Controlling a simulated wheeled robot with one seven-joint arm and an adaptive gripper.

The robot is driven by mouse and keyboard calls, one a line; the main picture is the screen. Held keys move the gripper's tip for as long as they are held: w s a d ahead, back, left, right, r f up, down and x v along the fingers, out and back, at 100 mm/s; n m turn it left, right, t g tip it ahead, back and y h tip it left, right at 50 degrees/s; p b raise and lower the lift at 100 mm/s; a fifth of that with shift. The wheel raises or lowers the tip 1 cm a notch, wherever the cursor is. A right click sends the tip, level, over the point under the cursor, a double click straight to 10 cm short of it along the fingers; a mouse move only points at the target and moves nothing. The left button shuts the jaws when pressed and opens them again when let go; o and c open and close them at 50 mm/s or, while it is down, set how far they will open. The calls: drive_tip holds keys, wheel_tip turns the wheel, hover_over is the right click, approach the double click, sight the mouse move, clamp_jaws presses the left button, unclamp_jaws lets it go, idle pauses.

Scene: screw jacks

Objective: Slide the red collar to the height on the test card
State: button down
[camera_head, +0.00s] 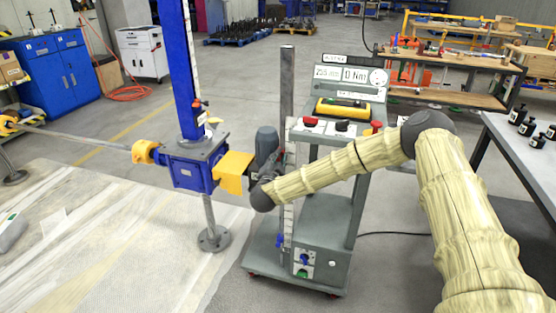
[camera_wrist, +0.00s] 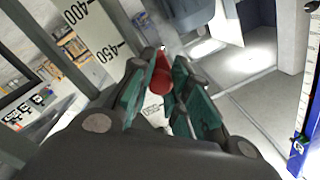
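The red collar (camera_wrist: 161,76) shows in the wrist view as a small red tapered piece between my fingertips; the rest of it is hidden. My gripper (camera_wrist: 160,85) has green pads on both sides of the red piece and appears shut on it. In the head view my dark gripper (camera_head: 264,165) is at the grey post (camera_head: 287,85) of the cart and hides the collar. A white scale (camera_wrist: 92,35) marked 400 and 450 is beside the fingers in the wrist view. A panel (camera_head: 345,76) on the cart reads about "255 mm" and "0 Nm"; I cannot tell which surface is the test card.
A blue screw jack (camera_head: 190,168) with a tall blue column stands left of my gripper, its orange plate (camera_head: 234,170) very close. The cart (camera_head: 325,225) carries red and black buttons and a yellow box (camera_head: 350,108). A grey table (camera_head: 520,150) is at the right.

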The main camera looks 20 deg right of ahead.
wheel_tip(320, 180, down, 18)
drive_tip(key=b, duration=0.8)
drive_tip(key=shift+d, duration=0.15)
drive_tip(key=c, duration=1.3)
unclamp_jaws()
drive_tip(key=v, duration=1.2)
drive_tip(key=shift+f, duration=0.1)
